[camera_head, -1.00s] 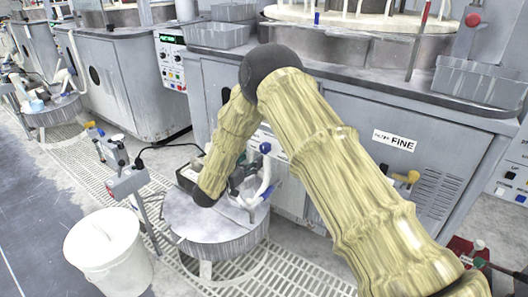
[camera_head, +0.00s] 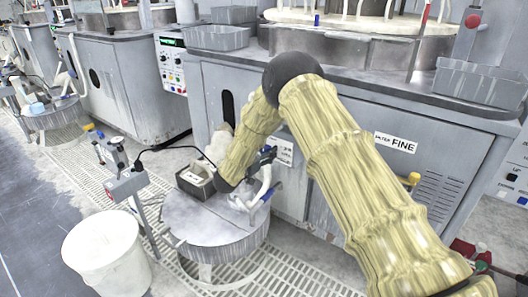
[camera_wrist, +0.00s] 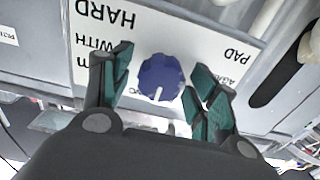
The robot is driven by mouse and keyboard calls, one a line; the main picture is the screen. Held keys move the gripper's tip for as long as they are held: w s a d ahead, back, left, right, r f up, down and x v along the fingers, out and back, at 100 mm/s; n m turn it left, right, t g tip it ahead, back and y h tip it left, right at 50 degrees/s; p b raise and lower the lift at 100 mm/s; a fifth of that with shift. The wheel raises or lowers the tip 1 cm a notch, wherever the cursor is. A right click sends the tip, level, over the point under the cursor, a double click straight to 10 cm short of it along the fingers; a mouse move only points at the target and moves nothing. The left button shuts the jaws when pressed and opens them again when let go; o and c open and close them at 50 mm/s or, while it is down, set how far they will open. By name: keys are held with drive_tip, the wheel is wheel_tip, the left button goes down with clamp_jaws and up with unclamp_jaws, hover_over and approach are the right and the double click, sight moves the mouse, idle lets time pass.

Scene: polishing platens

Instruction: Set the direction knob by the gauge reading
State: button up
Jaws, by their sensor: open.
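The blue knob (camera_wrist: 161,78) shows in the wrist view, with a white pointer mark toward the lower edge of the picture. It sits on a white placard (camera_wrist: 190,30) with upside-down words, among them "HARD", "WITH" and "PAD". My gripper (camera_wrist: 162,62) is open, with one teal-padded finger on each side of the knob and gaps between. In the head view my gripper (camera_head: 266,156) is at the cabinet front, beside the placard (camera_head: 283,150), and the knob cannot be made out. No gauge reading is legible.
A round grey stand (camera_head: 210,225) with a hose and a dark box (camera_head: 195,182) is below my arm. A white bucket (camera_head: 105,252) stands at lower left. A panel with a green display (camera_head: 172,65) is at the back. The cabinet (camera_head: 370,185) carries a "FINE" label (camera_head: 395,142).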

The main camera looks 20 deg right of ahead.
drive_tip(key=c, duration=1)
drive_tip(key=shift+m, duration=0.3)
drive_tip(key=m, duration=0.4)
drive_tip(key=shift+s+f, duration=0.1)
drive_tip(key=shift+m+b, duration=0.4)
drive_tip(key=shift+m, duration=1.7)
drive_tip(key=o, duration=1)
